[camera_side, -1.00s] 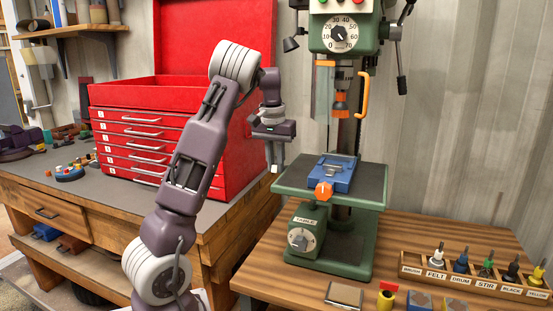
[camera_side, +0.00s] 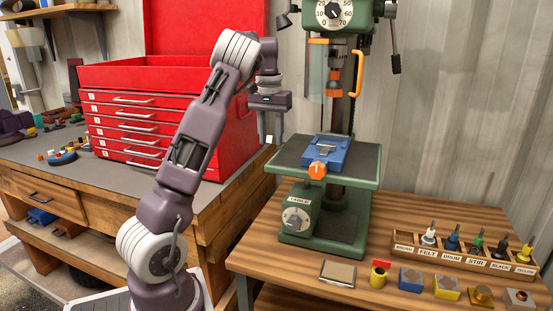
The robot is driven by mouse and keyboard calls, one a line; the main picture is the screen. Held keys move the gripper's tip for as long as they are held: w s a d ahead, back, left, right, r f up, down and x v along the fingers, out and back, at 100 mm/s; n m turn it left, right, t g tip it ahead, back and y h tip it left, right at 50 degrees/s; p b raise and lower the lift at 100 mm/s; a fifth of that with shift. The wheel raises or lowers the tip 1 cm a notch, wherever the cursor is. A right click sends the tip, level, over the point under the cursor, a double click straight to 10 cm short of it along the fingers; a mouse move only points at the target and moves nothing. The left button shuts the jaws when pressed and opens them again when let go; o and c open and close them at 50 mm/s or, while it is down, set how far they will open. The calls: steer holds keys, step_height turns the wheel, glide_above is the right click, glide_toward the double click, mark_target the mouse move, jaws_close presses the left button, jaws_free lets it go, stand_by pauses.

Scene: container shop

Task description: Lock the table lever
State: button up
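The green drill press has a grey-topped table (camera_side: 355,160) with a blue vise (camera_side: 328,148) on it. An orange knob (camera_side: 317,171) is at the table's front edge. A green box labelled TABLE (camera_side: 299,206) with a round dial sits below the table. I cannot tell which part is the table lever; no part is plainly marked as one. My gripper (camera_side: 270,138) points down, left of the table and slightly above its level, touching nothing. Its fingers look apart, with nothing seen between them.
An orange handle (camera_side: 358,74) hangs beside the spindle above the table. A red tool chest (camera_side: 165,110) stands behind my arm. Space between gripper and table is clear.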

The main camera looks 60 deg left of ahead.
steer(key=r, duration=0.8)
steer(key=shift+d+r, duration=0.2)
steer(key=shift+d, duration=0.1)
steer(key=s+d+r+m+t, duration=0.2)
steer(key=s+d, duration=0.1)
steer(key=d, duration=0.8)
steer(key=s+d+r+m+t, duration=0.1)
steer(key=s+d, duration=0.1)
steer(key=d, duration=0.9)
steer(key=s+d+f+m+t, duration=0.1)
steer(key=s+d+f+m, duration=0.2)
steer(key=s+d, duration=0.4)
steer(key=shift+d+f, duration=0.8)
steer(key=shift+d, duration=0.25)
steer(key=shift+s, duration=0.1)
